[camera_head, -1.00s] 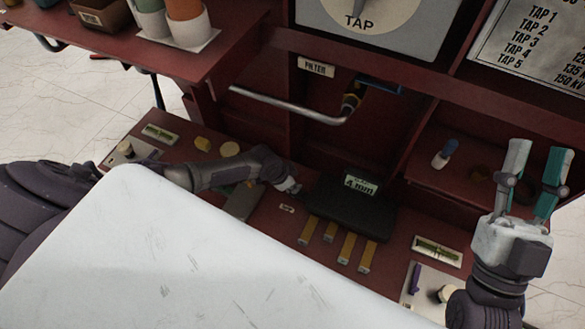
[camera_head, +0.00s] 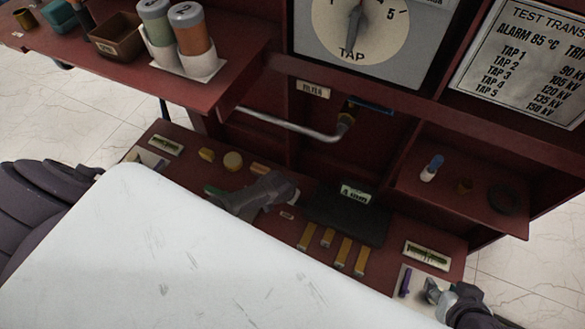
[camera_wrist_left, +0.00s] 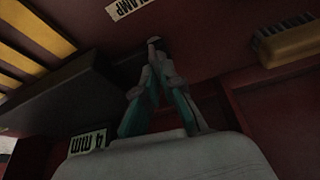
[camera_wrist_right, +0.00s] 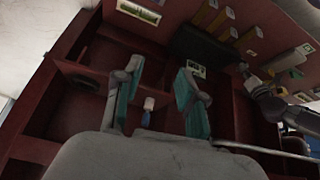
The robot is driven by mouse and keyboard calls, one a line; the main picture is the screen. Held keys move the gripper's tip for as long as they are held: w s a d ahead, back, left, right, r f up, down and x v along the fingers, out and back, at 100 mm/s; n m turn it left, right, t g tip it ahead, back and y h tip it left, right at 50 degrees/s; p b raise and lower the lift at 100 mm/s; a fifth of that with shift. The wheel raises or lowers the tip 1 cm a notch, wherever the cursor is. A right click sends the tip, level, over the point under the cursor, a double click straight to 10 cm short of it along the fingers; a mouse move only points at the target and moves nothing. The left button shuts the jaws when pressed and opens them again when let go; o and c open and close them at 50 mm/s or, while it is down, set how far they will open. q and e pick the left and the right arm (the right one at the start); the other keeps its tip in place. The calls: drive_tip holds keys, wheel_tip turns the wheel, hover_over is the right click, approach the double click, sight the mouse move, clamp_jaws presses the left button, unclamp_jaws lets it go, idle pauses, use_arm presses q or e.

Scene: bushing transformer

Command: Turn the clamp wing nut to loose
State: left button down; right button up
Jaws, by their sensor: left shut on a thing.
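My left gripper (camera_wrist_left: 152,48) has its fingers brought together at the tips, on the small clamp wing nut beside the CLAMP label (camera_wrist_left: 126,8). The nut is dark and mostly hidden between the fingertips, so its angle cannot be told. In the head view my left arm crosses the bench and ends just left of the dark block with the 4 mm label (camera_head: 355,194); its fingertips are hard to make out there. My right gripper (camera_wrist_right: 160,78) is open and empty, with its two fingers apart. In the head view it is low at the right (camera_head: 437,292).
Several yellow bars (camera_head: 325,238) lie in front of the dark block. A bent metal handle (camera_head: 290,125) sticks out above the bench. A brown brush-like piece (camera_wrist_left: 285,40) is right of my left fingers. A right shelf holds a blue-and-white item (camera_head: 432,167).

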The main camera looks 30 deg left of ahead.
use_arm(q)
drive_tip(key=shift+d+n+y+p, duration=0.2)
drive_tip(key=shift+n+y+p, duration=0.15)
drive_tip(key=shift+n, duration=0.35)
use_arm(e)
drive_tip(key=s+g, duration=0.1)
drive_tip(key=s+d, duration=0.1)
drive_tip(key=s, duration=0.1)
drive_tip(key=s+f+g, duration=0.1)
drive_tip(key=shift+s+d+g+h, duration=0.25)
drive_tip(key=shift+s+g+h, duration=0.05)
drive_tip(key=shift+s, duration=0.1)
use_arm(q)
drive_tip(key=c, duration=1.3)
unclamp_jaws()
drive_tip(key=shift+f, duration=0.1)
drive_tip(key=shift+a, duration=0.1)
use_arm(e)
drive_tip(key=shift+w, duration=0.1)
